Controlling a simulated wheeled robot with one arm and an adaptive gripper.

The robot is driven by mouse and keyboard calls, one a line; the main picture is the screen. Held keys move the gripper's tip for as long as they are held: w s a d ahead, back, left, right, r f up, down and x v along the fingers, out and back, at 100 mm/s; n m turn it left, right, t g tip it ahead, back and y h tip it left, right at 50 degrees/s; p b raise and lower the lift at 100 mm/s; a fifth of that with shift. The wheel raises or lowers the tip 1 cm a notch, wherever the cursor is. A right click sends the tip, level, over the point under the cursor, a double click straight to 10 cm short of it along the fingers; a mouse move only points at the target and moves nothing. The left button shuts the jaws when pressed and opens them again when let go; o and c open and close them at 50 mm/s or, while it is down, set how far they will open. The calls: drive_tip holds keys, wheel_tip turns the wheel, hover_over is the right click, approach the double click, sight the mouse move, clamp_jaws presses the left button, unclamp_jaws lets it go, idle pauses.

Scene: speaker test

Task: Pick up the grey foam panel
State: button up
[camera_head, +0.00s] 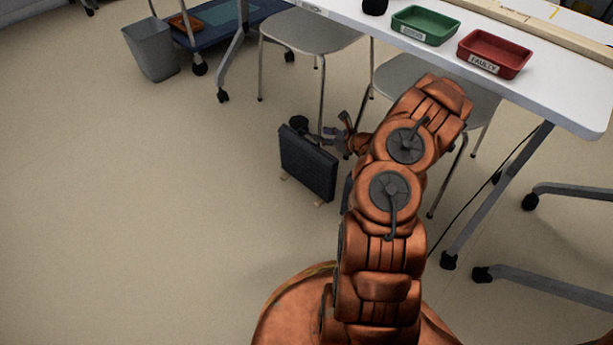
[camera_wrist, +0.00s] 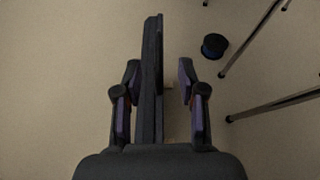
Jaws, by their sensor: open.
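The dark grey foam panel (camera_head: 307,165) stands upright on the floor, left of my arm in the head view. Small light feet show under its lower edge. My gripper (camera_head: 338,133) is at the panel's upper right side. In the wrist view the panel (camera_wrist: 152,65) is seen edge-on, between the two fingers of my gripper (camera_wrist: 159,78). The fingers are apart, with a clear gap between the panel and the right finger. The left finger is close to the panel; I cannot tell whether it touches.
A small dark round object (camera_wrist: 214,46) lies on the floor to the right in the wrist view. Grey chairs (camera_head: 310,31) and a white table (camera_head: 560,90) with green (camera_head: 425,26) and red (camera_head: 495,54) trays stand behind. Floor at left is clear up to a bin (camera_head: 152,50).

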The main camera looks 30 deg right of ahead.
sight(309, 134)
drive_tip(key=b+x, duration=0.1)
drive_tip(key=x, duration=0.1)
drive_tip(key=f+b+x, duration=0.1)
drive_tip(key=x, duration=0.1)
drive_tip(key=b+x, duration=0.1)
drive_tip(key=x, duration=0.1)
drive_tip(key=shift+w+f, duration=0.1)
drive_tip(key=shift+f, duration=0.2)
drive_tip(key=shift+w+a, duration=0.2)
drive_tip(key=shift+w, duration=0.25)
clamp_jaws()
idle(0.4)
